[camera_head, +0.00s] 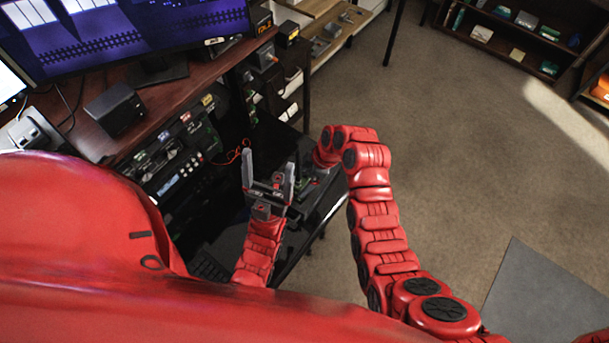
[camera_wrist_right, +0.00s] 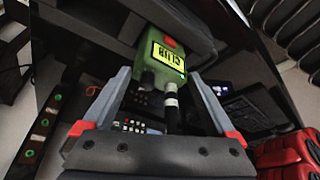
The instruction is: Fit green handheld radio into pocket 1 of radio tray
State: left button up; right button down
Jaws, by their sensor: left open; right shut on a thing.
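The green handheld radio (camera_wrist_right: 167,60) shows in the right wrist view with a lit yellow display, a red patch, a knob and a dark stub antenna. My right gripper (camera_wrist_right: 158,74) is shut on it, one finger on each side. A dark grey slab-like piece (camera_wrist_right: 190,36) lies just beyond the radio's far end; I cannot tell whether it is the radio tray, and no pocket number is readable. In the head view my left gripper (camera_head: 268,166) is open and empty, fingers pointing up the picture. The right gripper is mostly hidden there behind its arm and the left gripper.
A dark desk carries a monitor (camera_head: 130,35) and a black box (camera_head: 115,108). A rack of panels with knobs (camera_head: 170,165) stands below it, beside the left gripper. A black lower surface (camera_head: 300,235) lies under both grippers. Open floor (camera_head: 450,150) is to the right.

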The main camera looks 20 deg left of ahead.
jog(key=shift+f+b, duration=0.2)
jog(key=shift+b, duration=0.1)
grip_release()
jog(key=shift+r, duration=0.1)
